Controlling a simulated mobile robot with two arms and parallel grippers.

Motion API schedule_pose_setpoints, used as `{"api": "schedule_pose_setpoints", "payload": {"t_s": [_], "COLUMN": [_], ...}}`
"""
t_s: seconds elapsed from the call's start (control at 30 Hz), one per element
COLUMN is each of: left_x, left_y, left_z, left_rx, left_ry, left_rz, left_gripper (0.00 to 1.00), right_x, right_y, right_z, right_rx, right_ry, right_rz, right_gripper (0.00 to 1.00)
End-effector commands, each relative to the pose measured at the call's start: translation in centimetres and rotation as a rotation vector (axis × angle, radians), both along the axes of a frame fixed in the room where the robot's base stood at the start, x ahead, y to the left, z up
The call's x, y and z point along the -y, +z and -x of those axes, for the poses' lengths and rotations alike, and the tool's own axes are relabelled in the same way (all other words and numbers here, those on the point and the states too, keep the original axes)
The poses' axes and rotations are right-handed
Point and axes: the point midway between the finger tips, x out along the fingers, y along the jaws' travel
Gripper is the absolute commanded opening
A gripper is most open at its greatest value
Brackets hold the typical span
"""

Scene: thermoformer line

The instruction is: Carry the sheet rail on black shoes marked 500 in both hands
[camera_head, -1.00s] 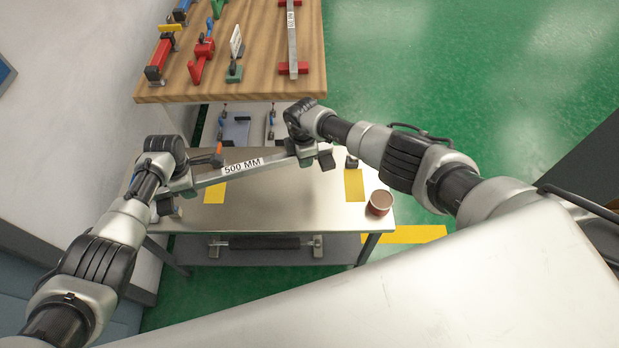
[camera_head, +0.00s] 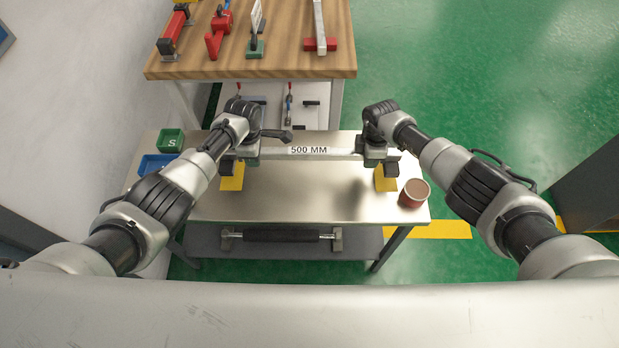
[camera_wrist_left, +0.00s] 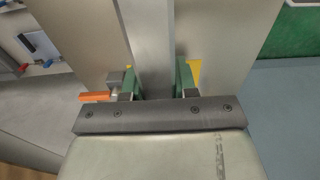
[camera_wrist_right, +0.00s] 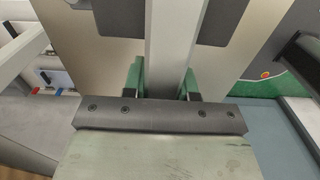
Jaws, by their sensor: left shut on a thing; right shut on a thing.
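The sheet rail (camera_head: 309,151) is a straight grey metal bar with a white label reading 500 MM. It spans level, left to right, between my two grippers above the steel table. My left gripper (camera_head: 243,155) is shut on its left part and my right gripper (camera_head: 377,157) on its right part. In the left wrist view the rail (camera_wrist_left: 150,45) passes between the green finger pads. In the right wrist view the rail (camera_wrist_right: 172,45) also lies between the green pads. The black shoes are largely hidden by the grippers in the head view.
The steel table (camera_head: 300,200) has yellow patches (camera_head: 232,178) and a red-brown tin (camera_head: 414,193) at right. A black roller (camera_head: 285,236) lies on the lower shelf. Behind is a wooden bench (camera_head: 290,68) with red fixtures.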

Motion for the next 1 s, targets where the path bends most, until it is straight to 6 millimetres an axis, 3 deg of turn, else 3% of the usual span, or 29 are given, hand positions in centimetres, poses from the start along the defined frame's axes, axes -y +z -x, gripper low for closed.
{"api": "schedule_pose_setpoints", "payload": {"t_s": [0.07,0.6,1.0], "left_x": [-0.1,-0.1,-0.1], "left_y": [-0.7,-0.8,-2.7], "left_z": [-0.1,-0.1,-0.1], "left_rx": [0.001,0.001,0.001], "left_ry": [0.000,0.000,0.000], "left_rz": [-0.002,-0.002,-0.002], "left_gripper": [0.00,0.00,0.00], "right_x": [0.1,0.1,0.1], "right_y": [-0.6,-0.8,-2.7], "right_z": [-0.2,-0.2,-0.2], "right_rx": [0.004,0.004,0.004], "right_ry": [-0.004,-0.004,-0.004], "right_rz": [0.001,0.001,0.001], "right_gripper": [0.00,0.00,0.00]}}
